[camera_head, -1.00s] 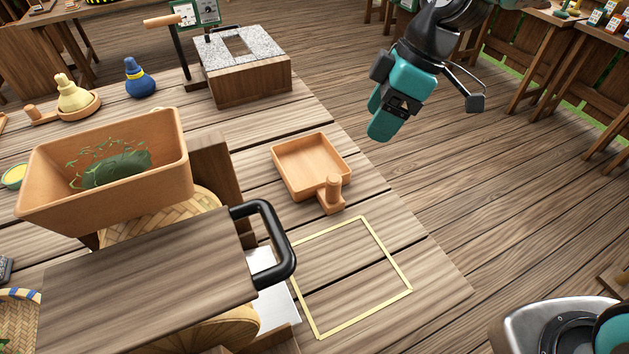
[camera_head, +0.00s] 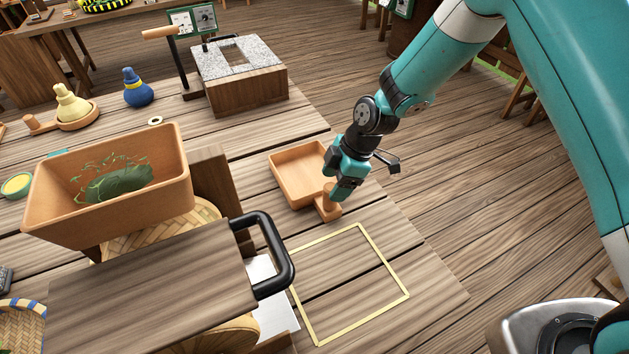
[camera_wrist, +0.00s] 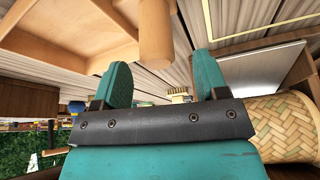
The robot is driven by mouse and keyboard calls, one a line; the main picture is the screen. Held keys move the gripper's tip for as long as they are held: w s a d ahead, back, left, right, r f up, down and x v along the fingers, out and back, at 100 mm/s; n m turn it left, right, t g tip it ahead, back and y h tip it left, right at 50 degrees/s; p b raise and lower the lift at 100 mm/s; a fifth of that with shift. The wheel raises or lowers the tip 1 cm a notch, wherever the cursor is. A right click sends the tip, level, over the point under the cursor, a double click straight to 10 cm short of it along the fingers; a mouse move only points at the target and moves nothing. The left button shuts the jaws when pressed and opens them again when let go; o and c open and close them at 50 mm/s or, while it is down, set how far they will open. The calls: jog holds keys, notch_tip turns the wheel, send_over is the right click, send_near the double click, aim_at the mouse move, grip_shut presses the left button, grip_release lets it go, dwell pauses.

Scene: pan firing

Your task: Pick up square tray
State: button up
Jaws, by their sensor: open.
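In the wrist view, the tray (camera_wrist: 75,30) fills the upper left and the handle (camera_wrist: 155,35) stands beyond the fingertips. My gripper (camera_wrist: 162,75) is open, with nothing between its fingers. The handle appears roughly in line with the gap.
A yellow outlined square (camera_head: 350,284) is on the table in front of the tray. A large wooden bin (camera_head: 105,205) with green leaves and a black-handled wooden board (camera_head: 150,285) stand at left. A stone-topped box (camera_head: 247,95) is behind. Table is clear right of the outline.

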aim_at(326, 194)
jog(key=shift+p+x, duration=1.15)
jog(key=shift+x, duration=1.6)
jog(key=shift+w, duration=0.15)
jog(key=shift+c, duration=0.5)
jog(key=c, duration=1.1)
jog(key=shift+c, duration=0.2)
jog(key=shift+r, duration=0.15)
